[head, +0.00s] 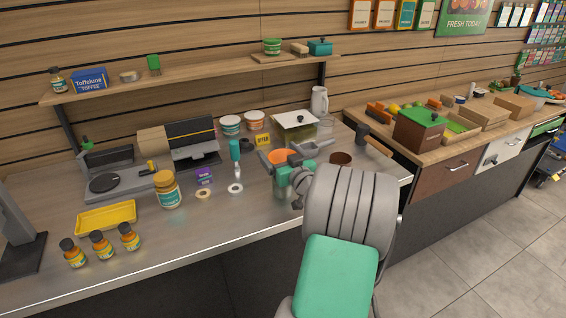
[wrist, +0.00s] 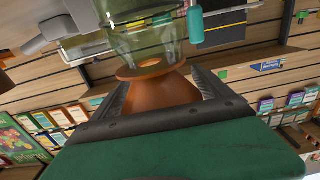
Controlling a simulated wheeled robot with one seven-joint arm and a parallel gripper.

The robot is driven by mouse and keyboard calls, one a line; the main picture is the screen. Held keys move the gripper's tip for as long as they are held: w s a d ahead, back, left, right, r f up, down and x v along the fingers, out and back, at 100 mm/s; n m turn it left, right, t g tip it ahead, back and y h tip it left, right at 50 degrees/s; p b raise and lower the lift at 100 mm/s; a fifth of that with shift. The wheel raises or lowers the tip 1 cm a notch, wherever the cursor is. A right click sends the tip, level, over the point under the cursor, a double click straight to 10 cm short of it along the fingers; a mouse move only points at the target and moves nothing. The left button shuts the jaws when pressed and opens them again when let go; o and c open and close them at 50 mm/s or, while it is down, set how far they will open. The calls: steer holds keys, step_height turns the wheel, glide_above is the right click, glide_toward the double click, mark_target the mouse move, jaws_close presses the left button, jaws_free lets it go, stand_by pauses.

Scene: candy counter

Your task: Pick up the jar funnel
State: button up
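In the wrist view the finger pads of my gripper (wrist: 163,88) lie close along both sides of the cone. I cannot tell whether they press on it. My wrist hides part of the jar in the head view.
A yellow tray (head: 106,217) and several small bottles (head: 101,244) stand farther left.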

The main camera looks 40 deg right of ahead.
steer(key=c, duration=1)
steer(key=shift+o, duration=0.2)
